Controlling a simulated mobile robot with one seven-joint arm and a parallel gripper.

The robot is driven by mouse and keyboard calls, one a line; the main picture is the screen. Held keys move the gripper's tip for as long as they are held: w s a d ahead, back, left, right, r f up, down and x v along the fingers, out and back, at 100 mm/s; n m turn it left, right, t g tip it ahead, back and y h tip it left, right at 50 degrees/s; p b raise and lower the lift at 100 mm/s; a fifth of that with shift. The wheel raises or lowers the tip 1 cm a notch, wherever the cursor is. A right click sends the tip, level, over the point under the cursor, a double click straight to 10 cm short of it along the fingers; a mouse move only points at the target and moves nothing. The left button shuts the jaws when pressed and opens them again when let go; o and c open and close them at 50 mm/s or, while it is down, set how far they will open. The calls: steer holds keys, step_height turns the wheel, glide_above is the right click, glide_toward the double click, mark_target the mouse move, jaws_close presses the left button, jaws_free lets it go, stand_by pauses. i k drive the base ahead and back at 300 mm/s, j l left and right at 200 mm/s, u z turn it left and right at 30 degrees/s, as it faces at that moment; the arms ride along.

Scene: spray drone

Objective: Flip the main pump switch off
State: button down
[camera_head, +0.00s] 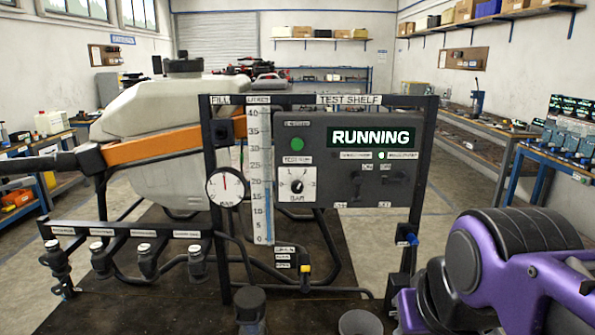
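A grey control panel (320,165) on a black frame faces me, with a lit sign (371,138) reading RUNNING in its upper right. Below the sign, a small green lamp (382,155) is lit between two small labels. Under it are two dark switches, a left one (357,184) and a right one (385,184). Their labels are too small to read, so I cannot tell which is the main pump switch or which way each lever points. My purple and black arm enters at the lower right, apart from the panel. My gripper does not show.
The panel also has a green button (297,144) and a BAR knob (297,186). A clear level tube (260,170), a pressure gauge (226,186) and a white tank (160,135) stand left of it. Nozzles (145,258) line the lower left. Workbenches stand along both sides.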

mark_target(402, 177)
steer(key=u, duration=1.3)
steer(key=z, duration=1.6)
steer(key=i+l+u, duration=0.25)
steer(key=l+u, duration=0.25)
steer(key=l, duration=0.2)
steer(key=i+l+u, duration=0.1)
steer(key=l+u, duration=0.15)
steer(key=l, duration=0.15)
